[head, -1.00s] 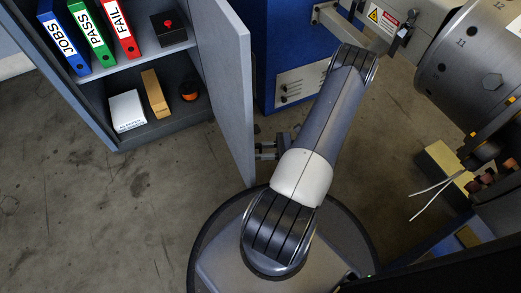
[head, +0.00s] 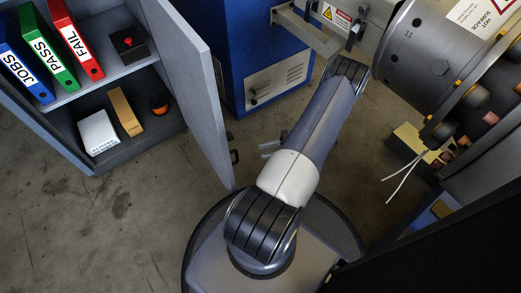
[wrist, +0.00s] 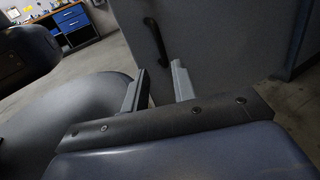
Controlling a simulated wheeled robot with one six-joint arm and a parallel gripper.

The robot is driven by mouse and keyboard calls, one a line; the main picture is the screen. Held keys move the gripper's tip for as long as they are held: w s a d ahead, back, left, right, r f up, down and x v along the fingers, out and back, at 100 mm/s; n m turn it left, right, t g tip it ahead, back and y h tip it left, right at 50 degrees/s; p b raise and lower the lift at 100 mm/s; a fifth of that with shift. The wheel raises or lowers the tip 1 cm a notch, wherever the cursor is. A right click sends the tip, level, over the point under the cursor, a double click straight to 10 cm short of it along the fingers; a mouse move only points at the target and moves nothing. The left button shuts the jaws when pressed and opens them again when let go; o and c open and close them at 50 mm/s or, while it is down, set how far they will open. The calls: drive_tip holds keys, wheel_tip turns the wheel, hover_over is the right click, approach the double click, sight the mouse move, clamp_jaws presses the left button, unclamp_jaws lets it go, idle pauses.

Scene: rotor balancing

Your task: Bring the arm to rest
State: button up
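My arm is folded above my own round base in the head view. The dark handle (wrist: 155,38) of the grey cabinet door (wrist: 205,40) shows beyond the fingertips. In the head view the door (head: 197,80) stands open to the left of my gripper, and the gripper appears apart from it.
The open cabinet holds blue, green and red binders (head: 75,40), a red-button box (head: 129,43), a white box (head: 98,132) and a tan box (head: 126,111). A blue machine (head: 235,45) with a large grey rotor (head: 435,60) stands behind and right. Floor at lower left is clear.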

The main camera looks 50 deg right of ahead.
sight(236, 161)
drive_tip(key=shift+w+a, duration=0.1)
drive_tip(key=b+x, duration=0.2)
drive_tip(key=x, duration=0.8)
drive_tip(key=shift+w+a, duration=0.25)
drive_tip(key=shift+a, duration=0.15)
